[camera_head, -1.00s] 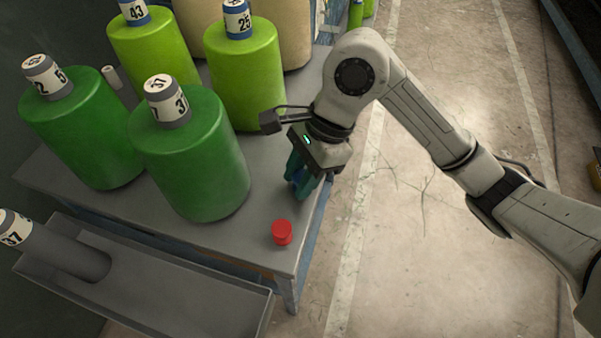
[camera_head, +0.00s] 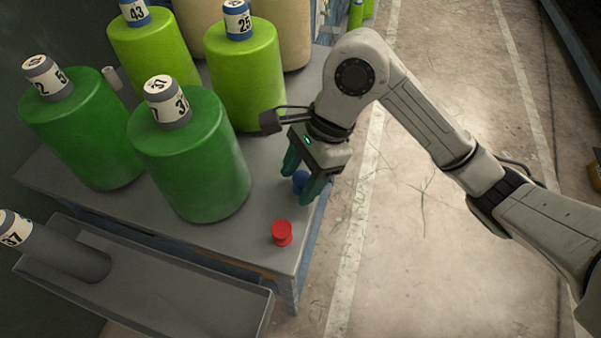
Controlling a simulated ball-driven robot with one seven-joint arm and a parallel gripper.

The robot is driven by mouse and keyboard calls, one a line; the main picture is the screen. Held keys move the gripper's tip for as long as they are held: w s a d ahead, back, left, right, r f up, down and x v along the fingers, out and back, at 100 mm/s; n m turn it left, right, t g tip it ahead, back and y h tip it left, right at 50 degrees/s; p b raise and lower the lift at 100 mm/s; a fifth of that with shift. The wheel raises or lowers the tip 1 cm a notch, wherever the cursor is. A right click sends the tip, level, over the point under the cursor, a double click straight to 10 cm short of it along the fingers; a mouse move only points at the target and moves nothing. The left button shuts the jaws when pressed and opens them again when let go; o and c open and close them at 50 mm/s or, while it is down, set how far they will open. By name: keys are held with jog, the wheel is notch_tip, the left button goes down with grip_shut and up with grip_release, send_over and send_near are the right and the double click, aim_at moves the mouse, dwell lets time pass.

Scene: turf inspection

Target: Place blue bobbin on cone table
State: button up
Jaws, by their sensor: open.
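The blue bobbin (camera_head: 300,180) stands on the grey cone table (camera_head: 262,215) near its right edge. My gripper (camera_head: 303,178) is open, with its teal fingers spread to either side of the bobbin. The fingers partly hide the bobbin, and I cannot tell whether its base is fully resting on the table. A small red bobbin (camera_head: 281,233) stands on the table nearer the front corner.
Large dark green cones (camera_head: 195,160) and lime green cones (camera_head: 245,75) crowd the left and back of the table. A grey tray (camera_head: 150,290) with a bare grey tube (camera_head: 60,250) lies in front. Concrete floor (camera_head: 440,250) is open to the right.

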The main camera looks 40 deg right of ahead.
jog(key=v, duration=1.2)
